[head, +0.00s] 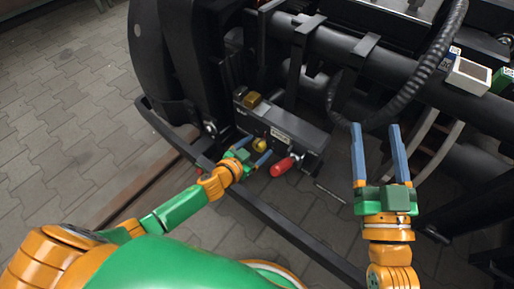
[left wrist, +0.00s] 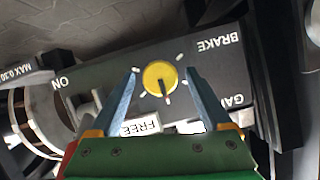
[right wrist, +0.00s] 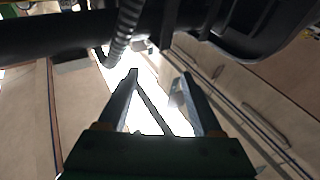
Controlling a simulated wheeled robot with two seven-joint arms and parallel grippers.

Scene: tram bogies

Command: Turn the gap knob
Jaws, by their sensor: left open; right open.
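The gap knob is a round yellow dial (left wrist: 160,77) with a dark pointer line, set on a dark panel (left wrist: 95,80) with white tick marks around it. In the head view the yellow knob (head: 260,145) shows on the front of the dark box (head: 285,125). My left gripper (head: 254,152) is open in front of the box. In the left wrist view its two blue fingers (left wrist: 160,75) stand on either side of the knob, with gaps between them and it. My right gripper (head: 375,128) is open and empty, raised over the right side, away from the box.
A red handle (head: 282,167) sticks out of the box just right of the knob. A dark bar (head: 290,228) runs in front. A ribbed hose (head: 425,70) and thick pipe lie behind my right gripper. The paved floor at left (head: 60,110) is clear.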

